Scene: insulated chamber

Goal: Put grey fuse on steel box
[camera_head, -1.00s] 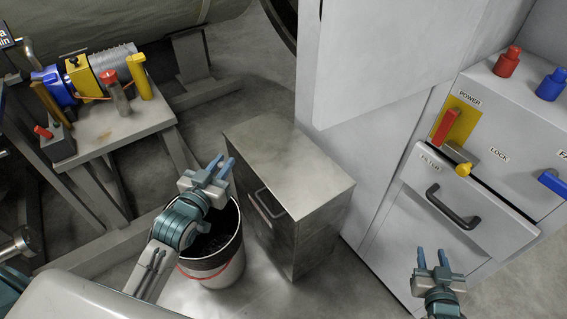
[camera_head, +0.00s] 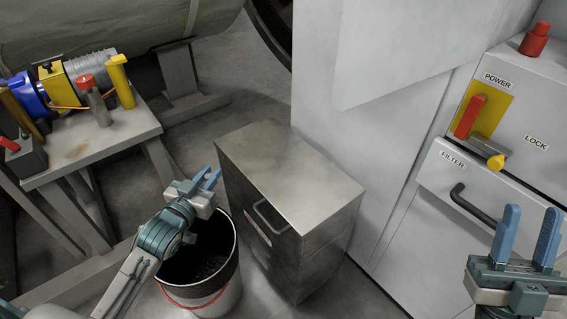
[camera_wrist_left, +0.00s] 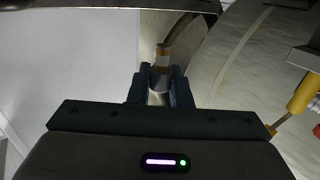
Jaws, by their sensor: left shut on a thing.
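The steel box (camera_head: 279,168) is a metal cabinet with a flat top and a front handle, standing in the middle of the head view. My left gripper (camera_head: 209,176) is just left of the box's top edge. In the left wrist view, my left gripper (camera_wrist_left: 160,84) is shut on a small grey cylinder with orange-brown bands, seemingly the grey fuse (camera_wrist_left: 160,72). The fuse cannot be made out in the head view. The box top looks bare. My right gripper (camera_head: 532,212) is open and empty at the lower right, in front of the panel.
A bucket (camera_head: 232,273) with a red band stands below my left gripper, left of the box. A bench (camera_head: 100,142) at left carries a red-capped grey cylinder (camera_head: 98,107) and a yellow one (camera_head: 121,82). A white cabinet (camera_head: 362,139) rises right of the box.

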